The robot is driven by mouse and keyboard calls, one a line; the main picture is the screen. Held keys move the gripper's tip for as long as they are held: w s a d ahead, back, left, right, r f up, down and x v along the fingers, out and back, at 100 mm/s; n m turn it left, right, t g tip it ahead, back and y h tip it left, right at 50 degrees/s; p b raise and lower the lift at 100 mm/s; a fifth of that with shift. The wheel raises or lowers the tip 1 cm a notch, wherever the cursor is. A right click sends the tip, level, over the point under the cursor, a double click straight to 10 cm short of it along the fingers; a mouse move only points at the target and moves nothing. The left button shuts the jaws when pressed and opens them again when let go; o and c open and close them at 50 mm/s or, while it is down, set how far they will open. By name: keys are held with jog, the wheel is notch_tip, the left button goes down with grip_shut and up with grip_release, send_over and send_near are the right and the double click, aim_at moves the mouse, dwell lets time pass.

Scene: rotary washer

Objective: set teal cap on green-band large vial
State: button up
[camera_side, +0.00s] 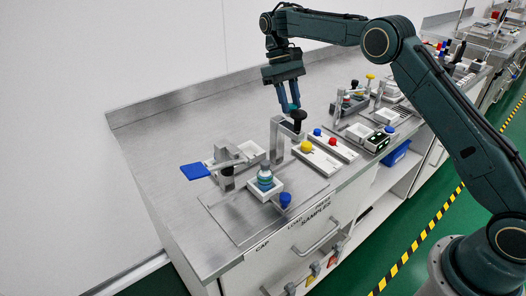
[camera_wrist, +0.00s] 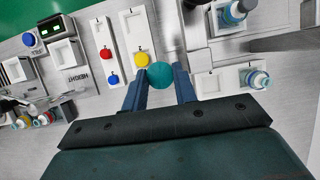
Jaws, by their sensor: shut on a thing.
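The teal cap (camera_wrist: 161,75) is held between the two fingers of my gripper (camera_wrist: 160,82) in the wrist view. In the side view my gripper (camera_side: 290,106) points down above the bench, behind and near a black knob on a grey post. A vial with a blue-green band (camera_side: 264,178) stands upright in a white square holder at the front of the bench, well to the lower left of my gripper. The wrist view shows two vials, one on the right (camera_wrist: 257,78) and one at the top right (camera_wrist: 235,12). I cannot tell their band colours surely.
The grey post with a black knob (camera_side: 299,116) stands close to my gripper. A blue paddle (camera_side: 195,171) and a blue cap (camera_side: 285,200) are near the vial. The bench at the back left is clear.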

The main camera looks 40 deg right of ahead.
jog(key=shift+a+r, duration=0.6)
jog(key=shift+r, duration=0.3)
jog(key=n+h, duration=0.2)
jog(key=n, duration=0.1)
send_over(266, 162)
jog(key=shift+w+a+f, duration=0.2)
jog(key=shift+w+f, duration=0.05)
jog(key=shift+w, duration=0.1)
jog(key=shift+f, duration=0.2)
jog(key=shift+f, duration=2.95)
jog(key=shift+f, duration=0.3)
dwell(1.3)
jog(key=o, duration=1)
